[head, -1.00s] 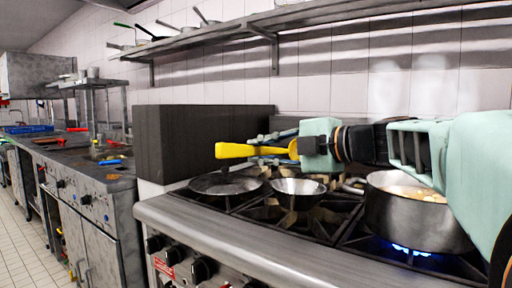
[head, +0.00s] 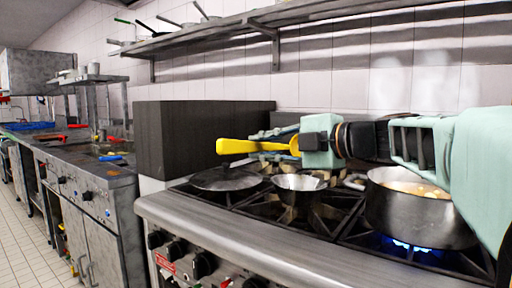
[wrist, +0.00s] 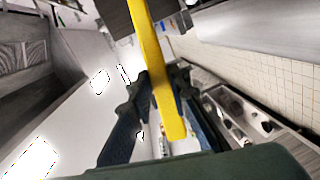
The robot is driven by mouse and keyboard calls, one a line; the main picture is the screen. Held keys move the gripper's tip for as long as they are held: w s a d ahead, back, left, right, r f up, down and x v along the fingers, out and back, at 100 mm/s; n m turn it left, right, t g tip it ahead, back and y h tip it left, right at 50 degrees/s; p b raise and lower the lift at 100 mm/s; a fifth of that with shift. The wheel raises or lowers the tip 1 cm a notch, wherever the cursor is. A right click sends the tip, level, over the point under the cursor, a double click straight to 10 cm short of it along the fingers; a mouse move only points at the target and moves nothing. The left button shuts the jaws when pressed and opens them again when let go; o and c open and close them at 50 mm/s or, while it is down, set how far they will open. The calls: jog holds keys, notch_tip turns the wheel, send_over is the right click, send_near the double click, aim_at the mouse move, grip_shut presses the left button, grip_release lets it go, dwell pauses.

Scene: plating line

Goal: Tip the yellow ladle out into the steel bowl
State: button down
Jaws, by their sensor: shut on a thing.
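The yellow ladle (head: 240,146) is held level in the air by my gripper (head: 284,142). It also shows in the wrist view (wrist: 155,62), its yellow handle running up between the dark fingers (wrist: 165,110). My gripper is shut on it. The steel bowl (head: 298,188) stands on the stove below my gripper, a little to the right of the ladle's far end. The ladle is well above the bowl and apart from it. I cannot see what is in the ladle.
A dark pan (head: 226,180) sits on the stove left of the bowl. A large steel pot (head: 420,212) with food stands at the right over a blue flame. A dark box (head: 200,138) stands behind the pan. A shelf (head: 230,40) runs along the wall above.

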jog(key=shift+r, duration=0.15)
jog(key=r+g, duration=0.1)
jog(key=w+r+m+h+p, duration=0.1)
jog(key=r, duration=0.1)
jog(key=shift+w+a+g, duration=0.15)
jog(key=shift+g, duration=0.25)
jog(key=r+m+g+p, duration=0.1)
jog(key=p, duration=0.3)
jog(key=shift+w+h, duration=0.2)
jog(key=shift+h, duration=0.2)
jog(key=shift+w+a+r+p, duration=0.1)
jog(key=shift+r+p, duration=0.1)
jog(key=shift+p, duration=0.85)
jog(key=p, duration=0.2)
jog(key=r+p, duration=0.1)
jog(key=p, duration=0.2)
jog(key=shift+w+m+g, duration=0.2)
jog(key=shift+m+g, duration=0.1)
jog(key=shift+g, duration=0.1)
jog(key=w+r+g+p, duration=0.1)
jog(key=p, duration=0.8)
jog(key=w+r+m+g+h+p, duration=0.1)
jog(key=p, duration=0.7)
jog(key=w+r+g+h+p, duration=0.1)
jog(key=w+g+p, duration=0.1)
jog(key=p, duration=0.7)
jog(key=shift+w+a+m+p, duration=0.1)
jog(key=shift+a+m+p, duration=0.25)
jog(key=shift+a+m, duration=0.05)
